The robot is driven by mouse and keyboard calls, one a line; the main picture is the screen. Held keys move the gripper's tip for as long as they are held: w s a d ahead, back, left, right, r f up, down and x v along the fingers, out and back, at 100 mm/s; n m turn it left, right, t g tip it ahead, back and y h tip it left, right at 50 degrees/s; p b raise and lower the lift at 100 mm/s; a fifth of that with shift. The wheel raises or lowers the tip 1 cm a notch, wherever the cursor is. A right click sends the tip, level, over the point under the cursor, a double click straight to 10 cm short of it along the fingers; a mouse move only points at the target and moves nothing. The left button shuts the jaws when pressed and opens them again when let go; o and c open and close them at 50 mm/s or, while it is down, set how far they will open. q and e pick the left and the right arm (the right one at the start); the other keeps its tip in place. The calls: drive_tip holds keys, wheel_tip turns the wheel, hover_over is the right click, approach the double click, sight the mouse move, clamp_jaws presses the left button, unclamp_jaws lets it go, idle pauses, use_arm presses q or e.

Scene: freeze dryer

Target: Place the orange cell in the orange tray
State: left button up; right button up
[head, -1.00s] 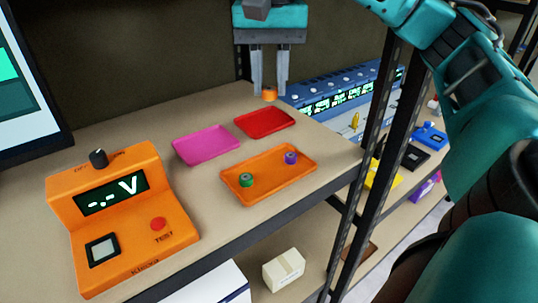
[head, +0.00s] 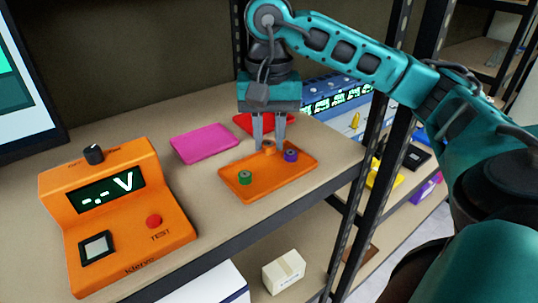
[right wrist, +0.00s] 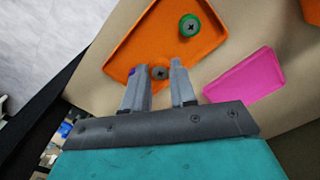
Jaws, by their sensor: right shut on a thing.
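The orange cell (head: 268,147) is between the fingertips of my right gripper (head: 269,143), which is shut on it. The cell is over the back part of the orange tray (head: 268,190); I cannot tell whether it touches the tray floor. In the right wrist view the cell (right wrist: 160,73) shows end-on between the fingers, inside the tray's outline. A green cell (head: 245,178) and a purple cell (head: 291,155) stand in the orange tray. The purple one is close to the right finger and is mostly hidden in the wrist view. My left gripper is not in view.
A pink tray (head: 204,144) lies left of the orange tray, and a red tray (head: 248,122) lies behind, partly hidden by my gripper. An orange tester (head: 118,215) stands at the left. A dark shelf post (head: 358,190) rises at the right.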

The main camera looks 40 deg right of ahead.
sight(269, 144)
wheel_tip(269, 144, down, 4)
idle(0.4)
drive_tip(key=shift+f+b, duration=0.2)
drive_tip(key=shift+b, duration=0.1)
drive_tip(key=o, duration=0.8)
drive_tip(key=shift+r, duration=0.1)
drive_tip(key=shift+r, duration=0.1)
